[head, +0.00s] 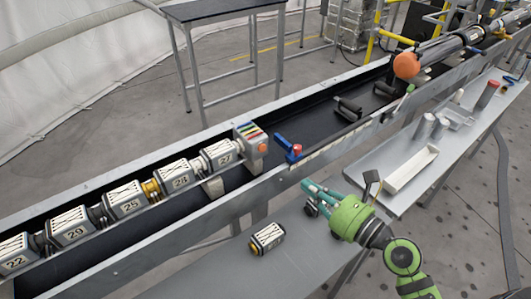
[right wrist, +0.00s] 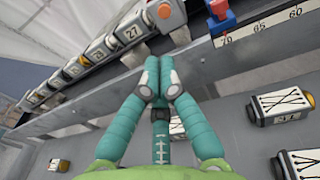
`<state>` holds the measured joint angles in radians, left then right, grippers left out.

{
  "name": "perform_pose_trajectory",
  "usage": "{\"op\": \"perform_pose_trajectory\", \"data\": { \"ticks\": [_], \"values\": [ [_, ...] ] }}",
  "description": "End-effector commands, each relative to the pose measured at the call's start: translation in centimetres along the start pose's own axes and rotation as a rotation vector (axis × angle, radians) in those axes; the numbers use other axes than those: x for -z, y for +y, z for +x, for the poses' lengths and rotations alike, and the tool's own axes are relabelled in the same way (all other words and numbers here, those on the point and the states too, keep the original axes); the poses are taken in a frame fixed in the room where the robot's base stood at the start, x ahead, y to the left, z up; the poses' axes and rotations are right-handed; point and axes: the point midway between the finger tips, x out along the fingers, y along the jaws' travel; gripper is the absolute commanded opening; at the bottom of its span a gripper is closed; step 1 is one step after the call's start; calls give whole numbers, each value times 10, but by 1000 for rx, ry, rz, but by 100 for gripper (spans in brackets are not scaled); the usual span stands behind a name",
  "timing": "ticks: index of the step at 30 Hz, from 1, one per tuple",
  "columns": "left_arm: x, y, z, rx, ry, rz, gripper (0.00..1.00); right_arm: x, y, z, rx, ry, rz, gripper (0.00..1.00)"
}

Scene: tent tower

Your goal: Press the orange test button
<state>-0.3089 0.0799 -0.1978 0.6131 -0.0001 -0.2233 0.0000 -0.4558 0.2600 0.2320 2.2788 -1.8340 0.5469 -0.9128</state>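The orange test button (head: 263,148) is on the end face of a light box (head: 249,138) with coloured stripes, at the right end of the row of numbered modules in the trough. In the right wrist view the orange button (right wrist: 164,12) shows at the top edge, beyond my fingertips. My right gripper (head: 312,192) is over the near side of the trough, to the right of and nearer than the button, apart from it. In the right wrist view its teal fingers (right wrist: 160,80) are together at the tips, with nothing seen between them. My left gripper is not in view.
A blue clamp with a red knob (head: 296,150) sits on the trough's near rail, right of the button. A loose module (head: 267,237) lies on the grey bench. A white tray (head: 411,168) and grey cylinders stand on the bench at right. An orange-capped tube (head: 407,65) lies further along.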

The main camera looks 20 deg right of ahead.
Motion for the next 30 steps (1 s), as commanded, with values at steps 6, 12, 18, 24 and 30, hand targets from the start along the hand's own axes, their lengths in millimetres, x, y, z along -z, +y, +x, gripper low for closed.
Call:
{"op": "perform_pose_trajectory", "data": {
  "ticks": [6,12,18,24,30],
  "values": [
    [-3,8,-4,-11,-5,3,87,-2,-1,7,2,-3,4,0],
    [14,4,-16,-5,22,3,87,-5,-1,41,2,-6,7,0],
    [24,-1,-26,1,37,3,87,-4,0,85,1,-4,7,0],
    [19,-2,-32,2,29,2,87,-2,0,120,1,-3,7,0],
    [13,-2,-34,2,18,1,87,-1,0,138,1,-2,5,0]
  ]
}}
